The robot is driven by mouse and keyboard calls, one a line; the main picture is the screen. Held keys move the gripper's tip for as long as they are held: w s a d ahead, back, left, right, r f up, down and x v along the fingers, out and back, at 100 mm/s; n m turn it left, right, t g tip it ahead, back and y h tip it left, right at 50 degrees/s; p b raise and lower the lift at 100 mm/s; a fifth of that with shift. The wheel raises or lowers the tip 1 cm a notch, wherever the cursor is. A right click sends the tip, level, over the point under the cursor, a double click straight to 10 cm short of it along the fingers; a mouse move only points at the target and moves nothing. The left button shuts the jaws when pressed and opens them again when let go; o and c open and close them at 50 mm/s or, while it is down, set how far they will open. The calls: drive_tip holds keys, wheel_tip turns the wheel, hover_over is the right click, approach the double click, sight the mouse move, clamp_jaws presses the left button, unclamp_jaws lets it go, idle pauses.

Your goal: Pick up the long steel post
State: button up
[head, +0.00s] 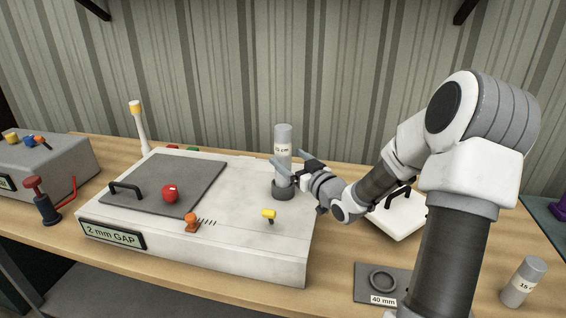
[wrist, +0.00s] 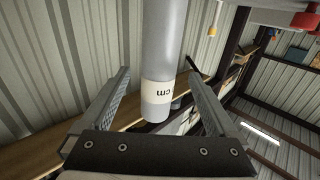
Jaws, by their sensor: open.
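The long steel post (head: 283,138) stands upright in a dark round socket (head: 283,190) on top of the white hull box. It has a white label, partly hidden in the head view. My gripper (head: 287,158) is at the post from the right, with one finger to each side of it. In the wrist view the post (wrist: 164,45) shows between the two spread fingers (wrist: 160,75), with visible gaps on both sides. Its label, ending in "cm", appears upside down there. The gripper is open and holds nothing.
The white box (head: 240,235) carries a dark hatch plate (head: 172,184), a red knob (head: 170,193), an orange part (head: 191,223) and a yellow part (head: 268,214). A yellow-topped white stick (head: 139,125) rises behind.

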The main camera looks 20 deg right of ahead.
drive_tip(key=shift+w+a+f+p, duration=0.1)
drive_tip(key=shift+w+a+f, duration=0.1)
drive_tip(key=shift+w, duration=0.95)
drive_tip(key=shift+w+a+f+p, duration=0.1)
drive_tip(key=shift+w+a, duration=0.1)
drive_tip(key=shift+w, duration=0.95)
drive_tip(key=shift+w+a+f+p, duration=0.1)
drive_tip(key=shift+w+a, duration=0.1)
drive_tip(key=shift+w, duration=0.95)
clamp_jaws()
drive_tip(key=shift+r, duration=0.1)
